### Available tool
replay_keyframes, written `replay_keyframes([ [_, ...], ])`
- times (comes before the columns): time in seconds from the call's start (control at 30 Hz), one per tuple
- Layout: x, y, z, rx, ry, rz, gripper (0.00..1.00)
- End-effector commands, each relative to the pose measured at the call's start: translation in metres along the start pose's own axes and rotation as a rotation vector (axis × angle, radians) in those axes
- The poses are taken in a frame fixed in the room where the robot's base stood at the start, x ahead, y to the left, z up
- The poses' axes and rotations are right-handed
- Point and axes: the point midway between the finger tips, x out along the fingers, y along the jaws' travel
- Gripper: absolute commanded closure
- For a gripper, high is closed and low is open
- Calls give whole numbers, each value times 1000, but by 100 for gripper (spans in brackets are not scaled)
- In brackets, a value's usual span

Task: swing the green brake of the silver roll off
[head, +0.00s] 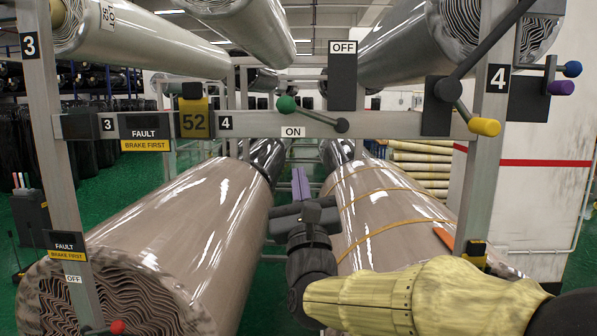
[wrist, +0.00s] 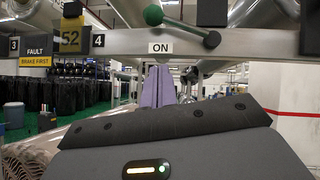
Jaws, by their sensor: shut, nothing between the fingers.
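The green brake (head: 287,104) is a lever with a green ball knob, on the grey crossbar. Its arm runs left and slightly up from a dark pivot, above the ON label (head: 293,132). An OFF label (head: 342,47) sits on a dark plate above the pivot. The knob also shows in the wrist view (wrist: 153,15). My gripper (head: 301,176) is below the crossbar, apart from the lever, between the two lower rolls. Its purple fingers (wrist: 158,75) are shut and empty. Silver-wrapped rolls (head: 412,42) hang above; I cannot tell which one this brake serves.
A yellow-handled lever (head: 484,127) and blue and purple knobs (head: 561,88) are at post 4. A red knob (head: 117,327) is low left. A yellow 52 tag (head: 194,118) and FAULT plate (head: 146,134) are on the crossbar. Wrapped rolls (head: 190,225) flank my arm.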

Motion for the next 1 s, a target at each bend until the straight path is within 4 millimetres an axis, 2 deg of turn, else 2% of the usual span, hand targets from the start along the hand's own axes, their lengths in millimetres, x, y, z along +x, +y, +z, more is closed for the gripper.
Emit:
replay_keyframes([
  [0.57, 89, -1, 2, 4, 2, -1, 100],
  [0.6, 93, -1, 9, 0, -1, 0, 100],
  [0.8, 108, -1, 25, 0, 0, 0, 100],
  [1.0, 113, -1, 28, -1, 1, -1, 100],
])
